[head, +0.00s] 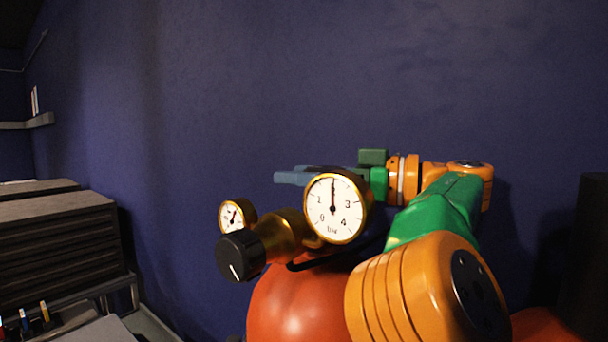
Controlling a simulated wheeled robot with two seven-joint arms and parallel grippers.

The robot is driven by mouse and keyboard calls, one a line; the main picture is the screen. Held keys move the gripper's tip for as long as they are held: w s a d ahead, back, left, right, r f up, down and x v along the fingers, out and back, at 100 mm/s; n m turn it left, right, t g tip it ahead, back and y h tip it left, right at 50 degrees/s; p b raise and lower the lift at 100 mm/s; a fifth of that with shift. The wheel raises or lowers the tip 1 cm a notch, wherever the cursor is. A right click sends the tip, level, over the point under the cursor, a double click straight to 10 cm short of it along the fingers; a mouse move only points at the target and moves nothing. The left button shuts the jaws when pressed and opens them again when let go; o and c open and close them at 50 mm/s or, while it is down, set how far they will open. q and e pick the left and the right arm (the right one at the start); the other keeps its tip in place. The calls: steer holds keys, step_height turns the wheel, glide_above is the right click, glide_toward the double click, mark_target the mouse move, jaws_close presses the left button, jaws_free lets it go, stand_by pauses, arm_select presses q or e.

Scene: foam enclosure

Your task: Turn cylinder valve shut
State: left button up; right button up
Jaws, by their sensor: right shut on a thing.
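The orange-red gas cylinder (297,300) stands low in the middle of the head view, its rounded shoulder showing. A brass regulator (283,232) sits on top of it with a large gauge (335,207), a smaller gauge (233,217) and a black knob (240,256). My right arm comes in from the lower right and bends left behind the large gauge. My right gripper (292,178) points left there, its blue-grey fingers partly hidden by the gauge. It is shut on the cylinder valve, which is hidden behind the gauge. My left gripper is out of view.
A dark slatted cabinet (60,245) stands at the left, with a bench holding small coloured-handled tools (45,312) in front. A plain blue-purple wall (230,90) closes the back. A dark upright shape (588,255) is at the right edge. The space above the regulator is clear.

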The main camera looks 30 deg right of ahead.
steer(key=shift+f+m+t+h+b, duration=0.2)
steer(key=shift+m+t+h+b, duration=0.1)
steer(key=shift+m+h+b, duration=0.25)
steer(key=shift+w+d+m+t+h+b, duration=0.15)
steer(key=shift+m+t+h+b, duration=0.25)
steer(key=shift+h, duration=0.45)
steer(key=shift+d+r+m+t+h, duration=0.2)
steer(key=shift+m+t+h, duration=0.2)
steer(key=shift+m+h, duration=0.3)
steer(key=o, duration=1.4)
steer(key=shift+w, duration=0.15)
